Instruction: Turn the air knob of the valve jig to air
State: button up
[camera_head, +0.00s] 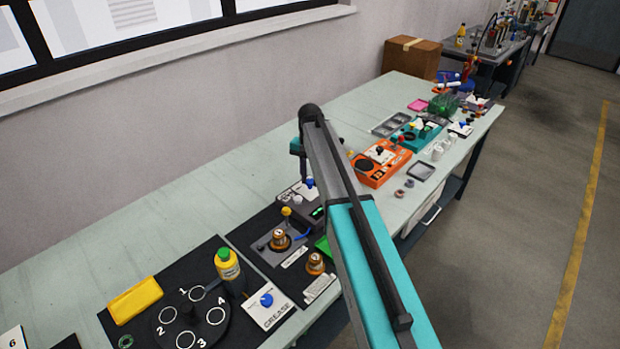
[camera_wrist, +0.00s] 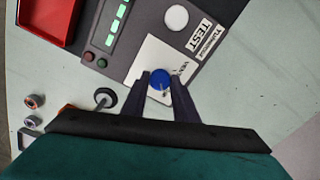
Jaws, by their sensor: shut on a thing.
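My gripper (camera_wrist: 158,75) is shut on the knob, one dark finger on each side. A small pale mark shows on the knob's lower edge. Part of a word, perhaps VENT, shows right of the knob; the rest of the label is covered by the fingers.
In the wrist view, the box carries a green display (camera_wrist: 115,22), a white round part (camera_wrist: 176,18) and a TEST label. A red tray (camera_wrist: 48,20) and a black-rimmed round part (camera_wrist: 105,97) lie left. Bare bench (camera_wrist: 262,75) shows at right.

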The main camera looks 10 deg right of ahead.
aim_at(310, 180)
dwell(0.3)
jog(key=o, duration=1.1)
jog(key=shift+c, duration=0.2)
jog(key=shift+r, duration=0.2)
notch_tip(310, 180, up, 14)
jog(key=b, duration=0.2)
jog(key=shift+f+b, duration=0.25)
jog(key=shift+b, duration=0.15)
